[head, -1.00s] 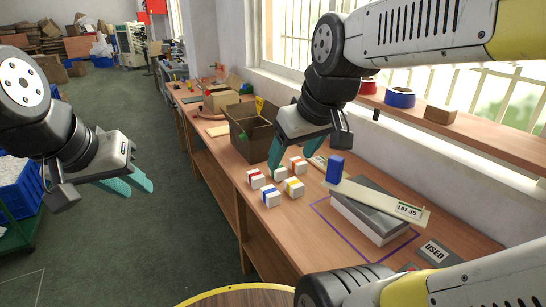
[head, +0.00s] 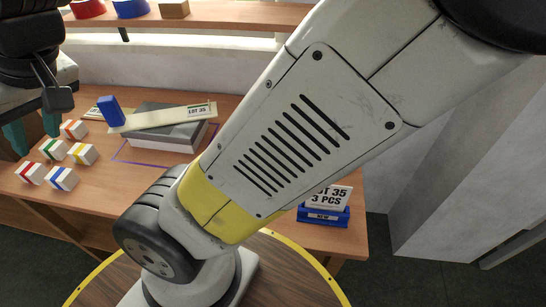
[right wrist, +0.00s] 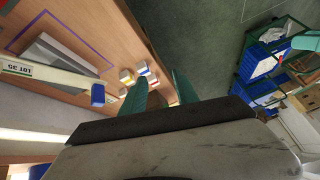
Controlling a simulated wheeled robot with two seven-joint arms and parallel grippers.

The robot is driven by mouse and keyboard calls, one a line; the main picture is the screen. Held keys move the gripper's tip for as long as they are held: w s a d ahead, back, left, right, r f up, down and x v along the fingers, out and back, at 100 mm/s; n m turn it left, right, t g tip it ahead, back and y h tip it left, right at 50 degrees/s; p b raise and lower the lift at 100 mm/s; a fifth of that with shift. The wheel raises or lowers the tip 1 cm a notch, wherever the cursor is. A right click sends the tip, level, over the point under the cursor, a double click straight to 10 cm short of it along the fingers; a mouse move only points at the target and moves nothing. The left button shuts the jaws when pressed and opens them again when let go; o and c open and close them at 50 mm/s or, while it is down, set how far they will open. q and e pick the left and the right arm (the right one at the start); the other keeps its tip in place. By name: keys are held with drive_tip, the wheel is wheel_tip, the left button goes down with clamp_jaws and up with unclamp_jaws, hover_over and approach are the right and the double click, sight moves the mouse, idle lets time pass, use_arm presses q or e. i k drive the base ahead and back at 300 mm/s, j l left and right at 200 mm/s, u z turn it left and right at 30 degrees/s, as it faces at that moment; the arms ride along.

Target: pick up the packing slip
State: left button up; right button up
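A white slip printed "LOT 35 3 PCS" (head: 328,197) stands upright in a blue holder marked "NEW" (head: 322,215), near the right end of the bench. My right gripper (head: 33,131) is at the far left of the head view, above the bench beside the small boxes, well away from the slip. Its teal fingers are apart and empty in the right wrist view (right wrist: 160,93). A teal piece at that view's right edge may be my left gripper (right wrist: 305,41); its state cannot be made out.
Several white boxes with coloured bands (head: 58,150) lie on the bench (head: 110,190). A pale strip labelled "LOT 35" (head: 165,117) with a blue block (head: 109,110) rests over a grey-topped block (head: 165,138). A shelf (head: 220,17) runs behind. A round yellow-rimmed table (head: 290,265) is in front.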

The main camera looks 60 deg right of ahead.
sight(333, 198)
drive_tip(key=z, duration=0.5)
drive_tip(key=k+l+z, duration=0.1)
drive_tip(key=z, duration=0.85)
drive_tip(key=l+z, duration=0.1)
drive_tip(key=z, duration=0.4)
drive_tip(key=l+z, duration=0.1)
drive_tip(key=z, duration=0.4)
drive_tip(key=l+z, duration=0.1)
drive_tip(key=z, duration=0.4)
drive_tip(key=k+j+u, duration=0.1)
drive_tip(key=k+u, duration=0.15)
drive_tip(key=k+j+u, duration=0.2)
drive_tip(key=k, duration=0.2)
